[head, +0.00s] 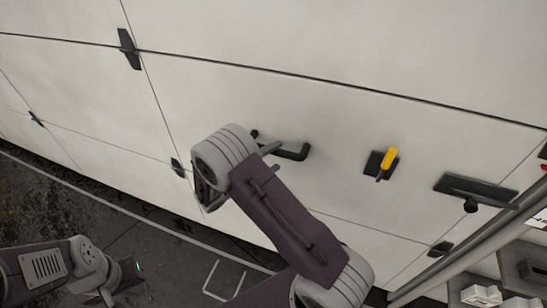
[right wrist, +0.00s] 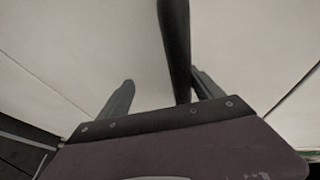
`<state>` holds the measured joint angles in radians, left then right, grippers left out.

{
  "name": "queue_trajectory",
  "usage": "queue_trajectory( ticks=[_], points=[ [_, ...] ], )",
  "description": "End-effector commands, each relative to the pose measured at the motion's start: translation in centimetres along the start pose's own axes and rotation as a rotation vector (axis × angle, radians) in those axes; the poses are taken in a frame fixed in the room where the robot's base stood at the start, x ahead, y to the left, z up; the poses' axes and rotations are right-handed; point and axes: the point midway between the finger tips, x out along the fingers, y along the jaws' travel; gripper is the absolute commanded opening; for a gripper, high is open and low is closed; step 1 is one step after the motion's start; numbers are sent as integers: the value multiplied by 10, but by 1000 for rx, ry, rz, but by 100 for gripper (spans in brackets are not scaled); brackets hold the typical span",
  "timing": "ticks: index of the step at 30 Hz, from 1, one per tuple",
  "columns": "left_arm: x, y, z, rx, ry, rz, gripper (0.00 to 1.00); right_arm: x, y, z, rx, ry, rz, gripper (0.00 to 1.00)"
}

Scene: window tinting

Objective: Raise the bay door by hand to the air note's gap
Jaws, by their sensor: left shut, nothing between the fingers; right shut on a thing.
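The bay door (head: 330,100) is a pale panelled door with dark hinges, filling most of the head view. Its lower edge meets dark floor at the lower left; I cannot tell whether a gap shows there. A black door handle (head: 294,152) sits on a lower panel. My right gripper (head: 272,148) is shut on this handle, partly hidden by my arm. In the right wrist view the handle (right wrist: 175,50) is a dark bar running between the fingers. My left gripper (head: 122,288) is shut and empty, low at the left over the floor, away from the door.
A yellow-handled latch (head: 388,160) on a black plate is right of the handle. A black bolt plate (head: 475,190) sits further right. A grey rail (head: 470,242) runs along the door's right side, with shelving (head: 485,290) beyond.

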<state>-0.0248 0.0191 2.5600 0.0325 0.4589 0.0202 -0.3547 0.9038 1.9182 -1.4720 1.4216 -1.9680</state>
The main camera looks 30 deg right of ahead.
Motion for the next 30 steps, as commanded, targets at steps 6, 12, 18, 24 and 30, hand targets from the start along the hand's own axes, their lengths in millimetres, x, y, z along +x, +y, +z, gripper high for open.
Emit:
queue_trajectory(
  ticks=[6,12,18,24,30],
  points=[
    [1,0,0,0,0,0,0,1,8,-2,-8,5,16,45],
    [1,0,0,0,0,0,0,1,7,-2,-7,4,16,45],
    [1,0,0,0,0,0,0,1,6,-2,-5,3,14,45],
    [0,0,0,0,0,0,0,1,5,-1,-4,2,13,45],
    [6,0,1,0,0,0,0,-20,6,0,-2,-4,11,45]
  ],
)
